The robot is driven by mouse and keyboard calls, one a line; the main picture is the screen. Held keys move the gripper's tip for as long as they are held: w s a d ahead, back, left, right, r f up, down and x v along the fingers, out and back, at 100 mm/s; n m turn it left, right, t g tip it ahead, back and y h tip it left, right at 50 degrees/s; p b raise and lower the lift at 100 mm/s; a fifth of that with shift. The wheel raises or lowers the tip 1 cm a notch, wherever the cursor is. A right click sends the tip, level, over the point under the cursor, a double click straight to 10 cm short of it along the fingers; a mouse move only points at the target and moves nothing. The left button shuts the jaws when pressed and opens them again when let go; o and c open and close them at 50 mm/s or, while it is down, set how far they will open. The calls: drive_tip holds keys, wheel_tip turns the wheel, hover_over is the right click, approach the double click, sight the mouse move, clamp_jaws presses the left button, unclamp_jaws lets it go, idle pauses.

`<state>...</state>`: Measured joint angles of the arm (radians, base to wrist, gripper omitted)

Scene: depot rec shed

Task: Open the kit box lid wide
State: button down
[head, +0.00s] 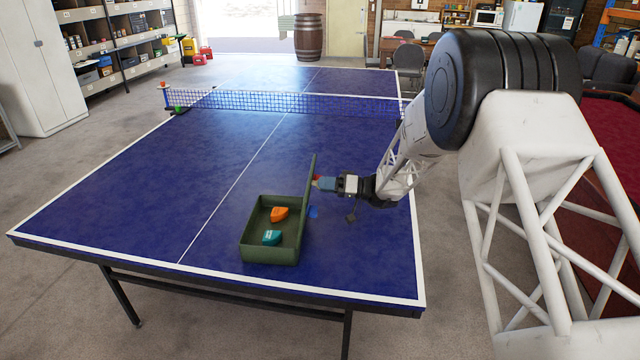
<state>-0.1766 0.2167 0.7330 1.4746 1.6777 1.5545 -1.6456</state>
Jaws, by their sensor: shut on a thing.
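The green kit box (270,254) stands on the blue table in the head view. Its lid (309,190) is raised about upright along the box's right side, seen nearly edge-on. The inside of the box shows, with an orange item (279,214) and a teal item (271,237) lying in it. My gripper (318,183) reaches in from the right and is shut on the lid, near its far upper part. The exact grip of the fingertips is small and partly hidden.
A net (290,104) crosses the table farther back. My arm spans the right side, above the table's right edge.

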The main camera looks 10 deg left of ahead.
drive_tip(key=shift+d+f, duration=0.2)
drive_tip(key=shift+f, duration=0.25)
drive_tip(key=c, duration=1.1)
unclamp_jaws()
drive_tip(key=shift+o, duration=1.4)
drive_tip(key=shift+r, duration=0.1)
drive_tip(key=d, duration=0.7)
drive_tip(key=shift+w+d+f, duration=0.2)
drive_tip(key=shift+w+d, duration=0.1)
drive_tip(key=shift+d, duration=0.05)
